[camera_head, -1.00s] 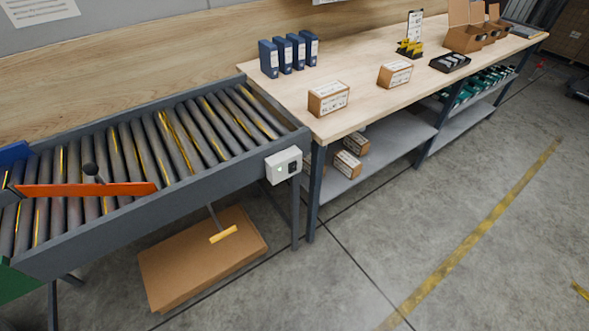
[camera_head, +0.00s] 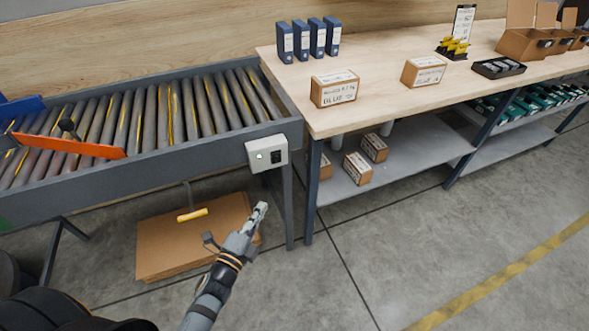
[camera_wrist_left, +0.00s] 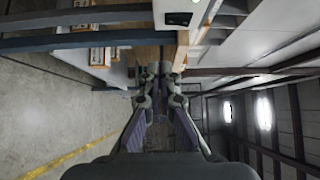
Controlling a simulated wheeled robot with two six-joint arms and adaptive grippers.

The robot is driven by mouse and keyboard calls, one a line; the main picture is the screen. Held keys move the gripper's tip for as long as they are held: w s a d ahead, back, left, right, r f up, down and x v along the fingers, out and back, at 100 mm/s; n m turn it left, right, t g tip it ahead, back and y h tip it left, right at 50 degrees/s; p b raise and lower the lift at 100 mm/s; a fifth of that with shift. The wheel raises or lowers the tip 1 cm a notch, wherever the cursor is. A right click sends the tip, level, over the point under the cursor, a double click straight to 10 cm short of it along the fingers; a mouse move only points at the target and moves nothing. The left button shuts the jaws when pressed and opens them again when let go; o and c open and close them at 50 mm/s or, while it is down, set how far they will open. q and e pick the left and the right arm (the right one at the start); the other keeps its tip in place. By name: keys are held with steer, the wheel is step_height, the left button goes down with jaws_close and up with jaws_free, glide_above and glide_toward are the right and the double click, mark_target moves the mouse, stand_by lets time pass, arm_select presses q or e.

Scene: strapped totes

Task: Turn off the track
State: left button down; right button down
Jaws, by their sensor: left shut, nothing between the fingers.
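The track is a grey roller conveyor (camera_head: 150,160) on the left in the head view. A white control box (camera_head: 266,153) is fixed to its near side rail at the right end, with a small light spot on its left part and a dark switch on its right part. The box also shows at the top of the left wrist view (camera_wrist_left: 175,6), partly cut off. My left gripper (camera_head: 262,207) is shut and empty, below the box and apart from it. Its closed fingers also show in the left wrist view (camera_wrist_left: 160,70). My right gripper is not in view.
An orange bar (camera_head: 68,145) lies across the rollers. A yellow-handled hook (camera_head: 192,214) hangs below the rail, above flat cardboard (camera_head: 160,245) on the floor. A wooden workbench (camera_head: 390,65) with boxes and binders adjoins the conveyor's right end. The floor at right is clear.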

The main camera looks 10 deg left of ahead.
arm_select(q)
step_height(320, 180, up, 3)
steer(key=d+m, duration=0.1)
steer(key=p, duration=0.4)
glide_toward(280, 155)
steer(key=w+d, duration=0.2)
steer(key=d, duration=0.1)
steer(key=shift+t, duration=0.3)
steer(key=w, duration=0.1)
steer(key=w+a, duration=0.2)
steer(key=shift+w+f, duration=0.25)
steer(key=shift+w, duration=0.15)
